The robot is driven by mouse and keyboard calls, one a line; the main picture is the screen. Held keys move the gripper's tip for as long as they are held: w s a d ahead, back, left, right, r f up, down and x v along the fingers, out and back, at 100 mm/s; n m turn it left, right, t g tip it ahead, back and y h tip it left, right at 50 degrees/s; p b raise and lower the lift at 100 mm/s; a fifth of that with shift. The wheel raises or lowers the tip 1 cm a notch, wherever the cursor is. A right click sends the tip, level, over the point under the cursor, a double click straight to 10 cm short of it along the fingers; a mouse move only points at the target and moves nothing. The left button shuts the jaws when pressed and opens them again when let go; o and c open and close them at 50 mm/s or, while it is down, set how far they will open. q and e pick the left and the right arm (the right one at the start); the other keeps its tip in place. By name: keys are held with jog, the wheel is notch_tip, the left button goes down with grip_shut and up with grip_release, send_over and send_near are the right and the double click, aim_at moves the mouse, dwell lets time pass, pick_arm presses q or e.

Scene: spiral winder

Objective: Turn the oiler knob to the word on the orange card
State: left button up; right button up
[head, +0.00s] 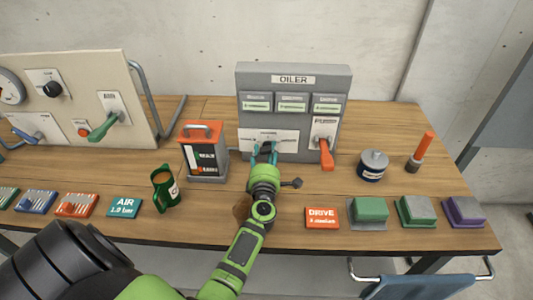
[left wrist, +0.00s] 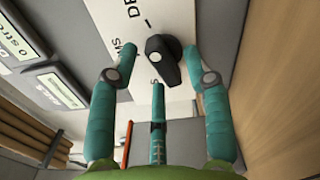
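The oiler (head: 294,78) is a grey box labelled OILER at the back of the table. Its black knob (head: 266,147) sits on a white plate low on the left, largely hidden by my left gripper (head: 265,154). In the left wrist view the knob (left wrist: 162,58) is a dark pointer knob on the lettered plate. My left gripper (left wrist: 156,80) is open, its teal fingers spread on both sides of the knob, with a gap between. I cannot tell whether any finger touches it. The orange card (head: 322,217) reads DRIVE, with a smaller line too small to read surely.
An orange lever (head: 326,157) is right of the knob on the oiler. An orange-topped box (head: 203,152) and a green mug (head: 165,188) stand to the left. A round tin (head: 373,166) and colored blocks (head: 416,211) are at the right. A blue AIR card (head: 124,207) lies left.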

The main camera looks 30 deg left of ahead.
pick_arm(q)
jog(key=shift+s, duration=0.1)
jog(key=shift+s+d+f, duration=0.1)
jog(key=shift+s+d, duration=0.15)
jog(key=shift+s, duration=0.05)
jog(key=v, duration=0.6)
jog(key=shift+s+d, duration=0.1)
jog(key=shift+s, duration=0.15)
